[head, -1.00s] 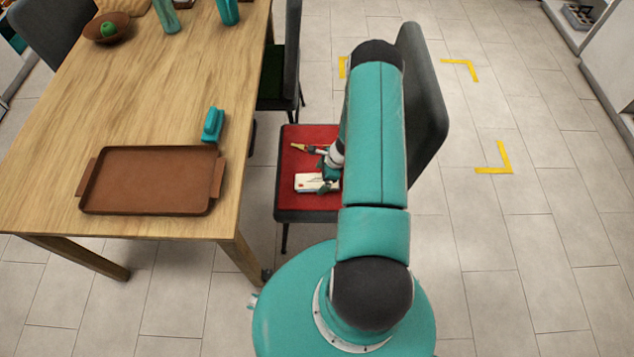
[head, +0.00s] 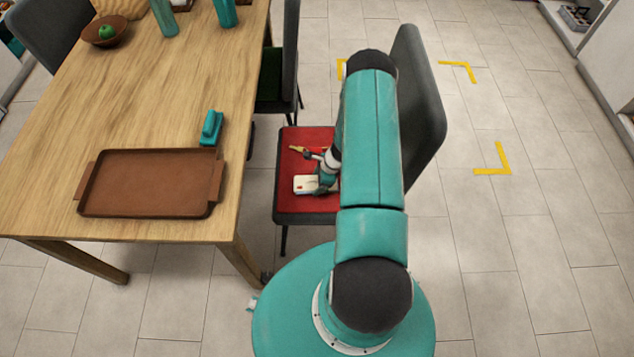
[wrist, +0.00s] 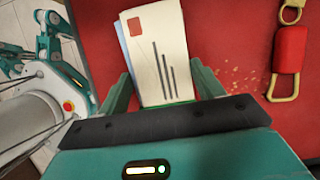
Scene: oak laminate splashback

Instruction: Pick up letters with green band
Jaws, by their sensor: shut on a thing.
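The letters (wrist: 157,50) are a small stack of white and pale blue envelopes with a red stamp and dark lines on the top one. They lie on the red chair seat (wrist: 225,35). My gripper (wrist: 158,90) has its two green fingers on either side of the stack's near end and is shut on it. In the head view the letters (head: 305,184) show at the left of my gripper on the red seat (head: 290,207).
A red tag with a tan loop (wrist: 289,50) lies on the seat right of the letters, near some crumbs (wrist: 235,78). The wooden table (head: 165,110) at left holds a brown tray (head: 150,185) and a teal object (head: 211,128). The chair's dark backrest (head: 424,95) stands at right.

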